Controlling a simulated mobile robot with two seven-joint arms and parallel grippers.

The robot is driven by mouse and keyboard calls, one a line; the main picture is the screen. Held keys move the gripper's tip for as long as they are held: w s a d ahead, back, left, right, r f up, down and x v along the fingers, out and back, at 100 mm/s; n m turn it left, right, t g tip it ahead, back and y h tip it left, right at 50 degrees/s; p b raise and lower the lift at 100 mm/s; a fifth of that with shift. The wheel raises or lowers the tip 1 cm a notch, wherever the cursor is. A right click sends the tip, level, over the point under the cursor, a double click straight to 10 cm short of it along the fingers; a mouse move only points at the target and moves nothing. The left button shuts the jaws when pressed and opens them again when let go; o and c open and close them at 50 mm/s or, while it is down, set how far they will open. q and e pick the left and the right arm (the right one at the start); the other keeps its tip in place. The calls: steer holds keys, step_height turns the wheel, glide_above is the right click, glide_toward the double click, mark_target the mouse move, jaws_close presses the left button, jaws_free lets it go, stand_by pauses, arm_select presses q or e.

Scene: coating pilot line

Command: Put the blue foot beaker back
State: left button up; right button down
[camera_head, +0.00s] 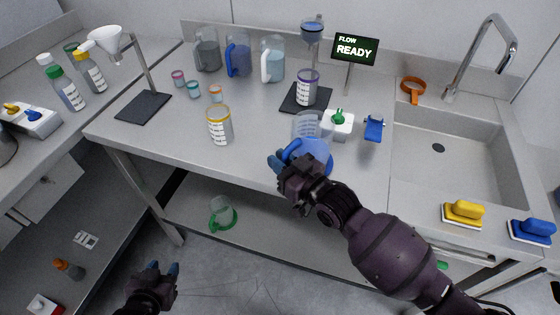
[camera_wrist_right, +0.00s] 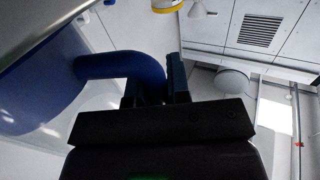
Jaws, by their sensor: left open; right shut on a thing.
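The blue foot beaker (camera_head: 314,148) is a clear graduated beaker with a blue base and blue handle. It is upright by the counter's front edge; I cannot tell whether its base touches the counter. My right gripper (camera_head: 284,165) is shut on its handle, partly hiding it. In the right wrist view the blue handle (camera_wrist_right: 120,65) runs between the fingers of the right gripper (camera_wrist_right: 155,88), with the blue base at the left. My left gripper (camera_head: 162,273) is open and empty, low in front of the counter.
Three handled jugs (camera_head: 238,58) stand along the counter's back. A yellow-rimmed labelled beaker (camera_head: 220,126) stands left of the held beaker. A white box (camera_head: 341,131) with a green knob and a blue clip (camera_head: 374,128) are close on its right. The sink (camera_head: 445,150) lies further right.

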steer(key=shift+f, duration=0.25)
steer(key=c, duration=1.1)
jaws_free()
steer(key=v, duration=1.2)
steer(key=shift+r, duration=0.15)
